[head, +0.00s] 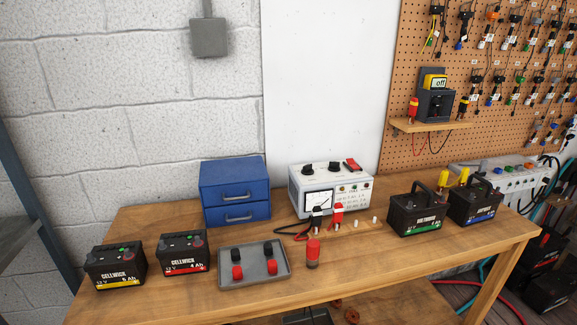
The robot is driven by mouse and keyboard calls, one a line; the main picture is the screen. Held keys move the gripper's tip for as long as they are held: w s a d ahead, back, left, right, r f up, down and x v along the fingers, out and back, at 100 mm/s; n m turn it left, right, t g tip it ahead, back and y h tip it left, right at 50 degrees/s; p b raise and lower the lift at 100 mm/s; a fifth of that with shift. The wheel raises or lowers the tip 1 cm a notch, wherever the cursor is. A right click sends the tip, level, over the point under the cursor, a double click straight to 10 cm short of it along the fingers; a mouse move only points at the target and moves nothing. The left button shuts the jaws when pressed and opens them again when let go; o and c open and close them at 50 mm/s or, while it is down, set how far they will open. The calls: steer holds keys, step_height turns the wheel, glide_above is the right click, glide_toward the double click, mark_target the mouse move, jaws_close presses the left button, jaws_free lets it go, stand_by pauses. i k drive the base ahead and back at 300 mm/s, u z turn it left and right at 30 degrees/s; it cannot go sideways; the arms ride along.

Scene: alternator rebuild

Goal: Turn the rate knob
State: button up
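A white charger box (354,198) with a dial meter (319,202) stands at the back middle of the bench. Two black knobs, a left one (308,170) and a right one (334,166), sit on its top. I cannot read which is the rate knob. A red switch (352,165) is to the right of the knobs. Black and red clamps stand upright in front of the box, with cables trailing left. My gripper is not in the head view, and nothing touches the knobs.
A blue drawer unit (233,179) stands left of the charger. Batteries (183,252) (415,214) stand at both ends of the bench. A grey tray (254,279) with red and black caps and a red-topped cylinder (313,250) are in front. The front edge is mostly clear.

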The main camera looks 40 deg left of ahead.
mark_target(308, 169)
steer(key=u, duration=1.4)
steer(key=i, duration=1)
steer(key=u, duration=0.05)
